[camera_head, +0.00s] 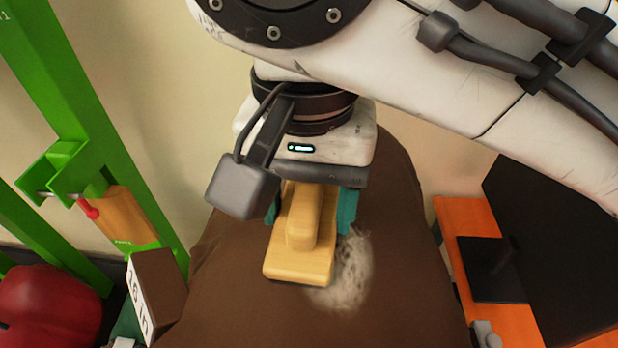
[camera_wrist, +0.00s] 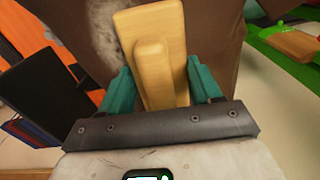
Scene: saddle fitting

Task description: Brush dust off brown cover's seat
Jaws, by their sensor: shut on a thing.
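The brown cover (camera_head: 240,300) fills the middle of the head view, and its surface also shows in the wrist view (camera_wrist: 215,28). A pale, mottled dust patch (camera_head: 350,275) lies on its seat. In the wrist view the dust (camera_wrist: 103,35) shows to the left of the brush. My gripper (camera_head: 312,212) is shut on a yellow wooden brush (camera_head: 298,255), with teal fingers on both sides of its raised grip. The brush is over the seat at the left edge of the dust and hides part of it. Its bristles are hidden, so contact cannot be told.
A green frame (camera_head: 65,95) with a wooden block (camera_head: 128,218) stands at left. Below are a brown box marked "16 in" (camera_head: 155,285) and a red rounded object (camera_head: 48,305). An orange surface (camera_head: 460,220) with dark panels (camera_head: 555,215) lies at right.

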